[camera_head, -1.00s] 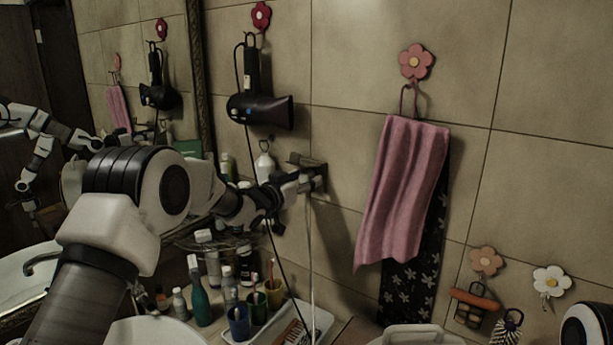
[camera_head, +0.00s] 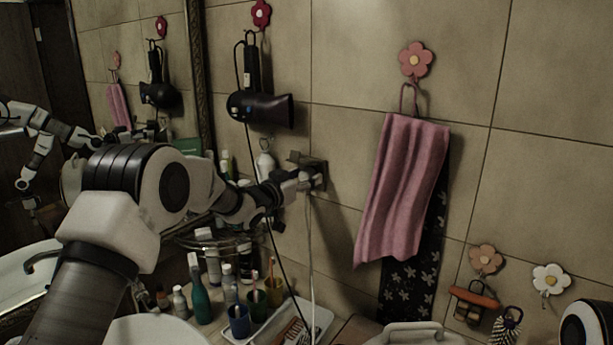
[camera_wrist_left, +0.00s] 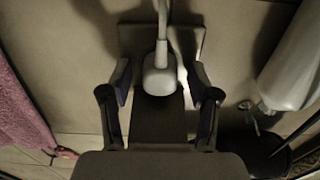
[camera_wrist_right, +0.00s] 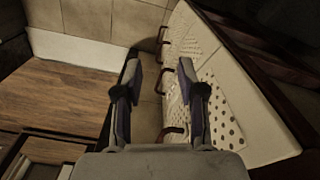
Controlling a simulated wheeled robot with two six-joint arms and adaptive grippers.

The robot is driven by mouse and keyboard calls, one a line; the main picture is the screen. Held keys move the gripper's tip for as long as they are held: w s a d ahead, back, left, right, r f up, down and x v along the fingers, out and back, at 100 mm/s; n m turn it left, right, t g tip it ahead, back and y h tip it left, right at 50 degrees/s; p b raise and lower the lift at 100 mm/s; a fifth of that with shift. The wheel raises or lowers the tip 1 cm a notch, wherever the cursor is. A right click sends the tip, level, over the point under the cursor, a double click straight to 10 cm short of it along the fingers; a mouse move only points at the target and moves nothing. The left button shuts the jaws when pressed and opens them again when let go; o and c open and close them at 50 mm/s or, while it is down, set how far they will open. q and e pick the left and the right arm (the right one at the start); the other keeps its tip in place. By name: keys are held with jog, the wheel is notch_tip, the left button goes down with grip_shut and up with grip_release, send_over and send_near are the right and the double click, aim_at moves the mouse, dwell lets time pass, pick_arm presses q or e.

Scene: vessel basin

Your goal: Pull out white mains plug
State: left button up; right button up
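The white mains plug (camera_wrist_left: 160,76) sits at a dark socket plate (camera_wrist_left: 190,42) on the tiled wall, its pale cord leading off at the top of the left wrist view. My left gripper (camera_wrist_left: 160,80) is open, with one finger on each side of the plug and a visible gap on both sides. In the head view my left gripper (camera_head: 303,181) is at the wall socket, and the white cord (camera_head: 311,250) hangs down from it. The gripper partly hides the plug there. My right gripper (camera_wrist_right: 160,70) is open and empty, away from the socket.
A pink towel (camera_head: 403,190) hangs to the right. Bottles and cups, including a blue cup (camera_head: 239,321), stand below. The right wrist view shows wooden floor (camera_wrist_right: 65,90).

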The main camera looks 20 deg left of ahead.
aim_at(303, 178)
pick_arm(q)
grip_shut()
jog(key=shift+s+a+f, duration=0.1)
jog(key=shift+f, duration=0.05)
jog(key=shift+b+v, duration=0.45)
jog(key=shift+v, duration=0.45)
jog(key=shift+s+a, duration=0.1)
jog(key=shift+s, duration=0.25)
jog(key=shift+b+v, duration=0.65)
jog(key=shift+v, duration=1)
